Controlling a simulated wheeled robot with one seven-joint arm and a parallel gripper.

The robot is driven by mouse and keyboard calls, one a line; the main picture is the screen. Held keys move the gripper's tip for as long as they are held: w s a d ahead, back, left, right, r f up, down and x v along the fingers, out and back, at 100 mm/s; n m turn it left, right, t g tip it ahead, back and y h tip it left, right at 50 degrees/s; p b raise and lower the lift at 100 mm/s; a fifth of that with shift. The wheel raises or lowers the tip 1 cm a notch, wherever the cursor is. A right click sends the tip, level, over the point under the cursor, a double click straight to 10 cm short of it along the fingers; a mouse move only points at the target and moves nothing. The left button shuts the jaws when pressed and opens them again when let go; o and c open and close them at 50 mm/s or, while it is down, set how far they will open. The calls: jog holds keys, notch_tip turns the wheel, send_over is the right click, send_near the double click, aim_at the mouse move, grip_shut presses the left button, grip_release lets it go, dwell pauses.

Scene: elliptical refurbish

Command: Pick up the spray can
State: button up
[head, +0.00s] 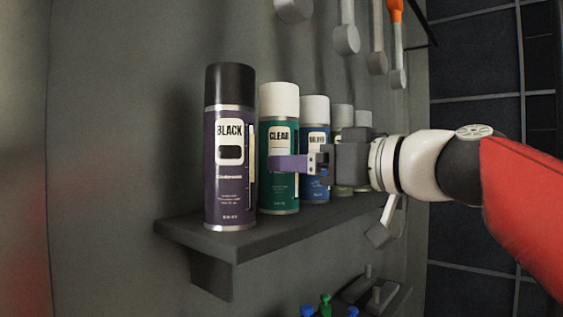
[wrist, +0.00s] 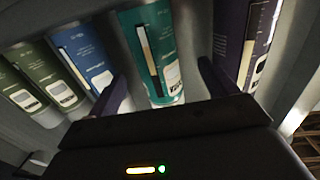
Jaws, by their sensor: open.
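Several spray cans stand upright in a row on a dark shelf. The nearest is a purple can labelled BLACK with a black cap (head: 229,150). Behind it stand a green can labelled CLEAR with a white cap (head: 280,190) and a blue can with a white cap (head: 316,112). My gripper (head: 285,163) is in front of the green can, its purple finger crossing that can's label in the head view. In the wrist view the green can (wrist: 155,50) lies between the two open purple fingers, with the blue can (wrist: 82,52) to the left and the purple can (wrist: 252,35) to the right. Contact cannot be told.
The shelf (head: 205,240) is fixed to a grey wall, and its front left corner is bare. Wrench-like tools (head: 345,38) hang above. Lower down are small green and blue items (head: 325,305) and a dark holder (head: 370,290).

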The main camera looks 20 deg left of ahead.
aim_at(293, 89)
jog(key=p+x, duration=0.1)
jog(key=x, duration=0.2)
jog(key=r+p+x, duration=0.1)
jog(key=p+x, duration=0.1)
jog(key=x, duration=0.1)
jog(key=shift+w+a+r, duration=0.1)
jog(key=shift+w+r, duration=0.05)
jog(key=shift+w, duration=0.1)
jog(key=shift+a, duration=0.15)
jog(key=c, duration=1.2)
notch_tip(293, 89, up, 10)
jog(key=shift+f+p, duration=0.1)
jog(key=shift+p, duration=0.95)
